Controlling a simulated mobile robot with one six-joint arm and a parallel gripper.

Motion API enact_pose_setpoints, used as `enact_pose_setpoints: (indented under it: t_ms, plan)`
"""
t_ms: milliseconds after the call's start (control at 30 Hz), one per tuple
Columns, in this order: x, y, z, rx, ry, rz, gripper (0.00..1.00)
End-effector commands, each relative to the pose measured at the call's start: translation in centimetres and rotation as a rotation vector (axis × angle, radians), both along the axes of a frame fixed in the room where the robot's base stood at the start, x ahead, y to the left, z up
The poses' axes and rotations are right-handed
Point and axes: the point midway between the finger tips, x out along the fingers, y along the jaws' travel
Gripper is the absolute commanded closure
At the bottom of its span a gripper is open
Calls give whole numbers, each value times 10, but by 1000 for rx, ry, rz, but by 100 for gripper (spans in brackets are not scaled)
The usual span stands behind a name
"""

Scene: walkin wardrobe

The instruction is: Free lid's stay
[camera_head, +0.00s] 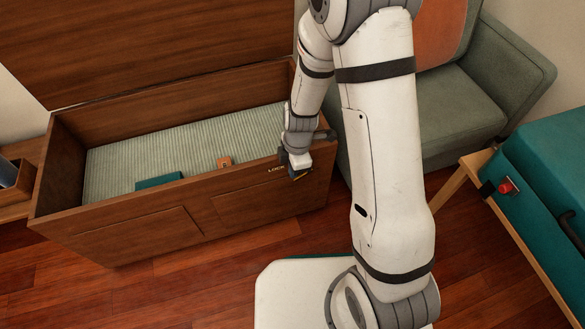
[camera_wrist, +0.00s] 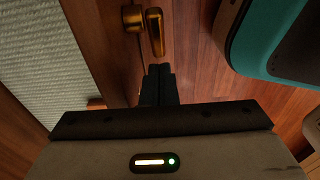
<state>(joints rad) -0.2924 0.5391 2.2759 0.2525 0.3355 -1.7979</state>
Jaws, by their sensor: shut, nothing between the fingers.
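The wooden chest (camera_head: 130,222) stands with its lid (camera_head: 150,40) raised at the back. A brass fitting with a round base and a lever (camera_wrist: 157,32) shows in the wrist view, on the wood beside the striped lining. I cannot tell whether this is the lid's stay or its catch. My gripper (camera_head: 299,174) is at the chest's front right corner, near the "LOCK" lettering. In the wrist view its dark fingers (camera_wrist: 158,84) are together and empty, just below the lever's tip. A small gap seems to separate them. My arm hides part of the chest's right end.
Inside the chest, on striped lining (camera_head: 190,140), are a teal item (camera_head: 160,181) and a small orange block (camera_head: 224,162). A green armchair (camera_head: 450,110) stands close to the right. A teal case (camera_head: 550,165) rests on a wooden stand further right. Floor shows in front.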

Motion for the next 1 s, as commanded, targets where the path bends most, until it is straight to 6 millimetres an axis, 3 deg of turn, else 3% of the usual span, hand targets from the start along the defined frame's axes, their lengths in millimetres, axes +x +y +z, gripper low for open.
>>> enact_pose_setpoints:
  t_ms: [233,367,700,1000]
  plan:
    - [-1,8,20,1,-2,-1,100]
    - [-4,21,47,1,-4,-1,100]
    - [-7,31,116,1,-2,-1,100]
    - [-8,34,133,0,1,-2,100]
